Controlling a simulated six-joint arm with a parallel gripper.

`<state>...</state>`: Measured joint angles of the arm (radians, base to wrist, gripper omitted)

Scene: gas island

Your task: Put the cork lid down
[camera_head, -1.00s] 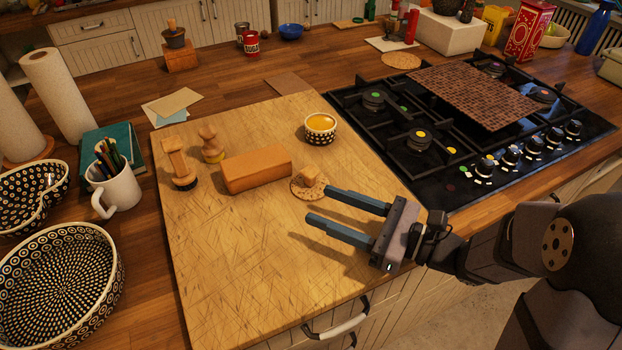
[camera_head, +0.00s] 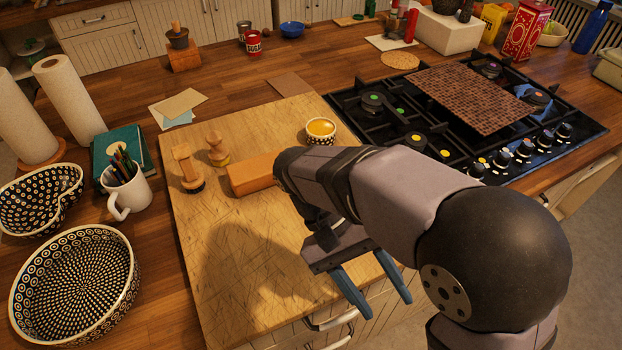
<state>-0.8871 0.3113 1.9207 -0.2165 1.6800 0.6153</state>
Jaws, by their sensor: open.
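The cork lid, a round speckled disc with a knob, is hidden behind my arm now; a second ago it lay on the wooden board (camera_head: 225,240) right of the wooden block. My gripper (camera_head: 387,308) is open with nothing between its blue fingers. It points down and toward the front, at the board's front right edge, with the drawer fronts behind the fingers. A small patterned bowl (camera_head: 320,138) with yellow contents stands uncovered on the board, beyond my arm.
The wooden block (camera_head: 250,175) and two wooden stamp-like tools (camera_head: 188,172) (camera_head: 217,152) stand on the board. The black gas hob (camera_head: 440,150) is at the right. Patterned bowls (camera_head: 75,285) and a white mug (camera_head: 127,192) are at the left. The board's front left is clear.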

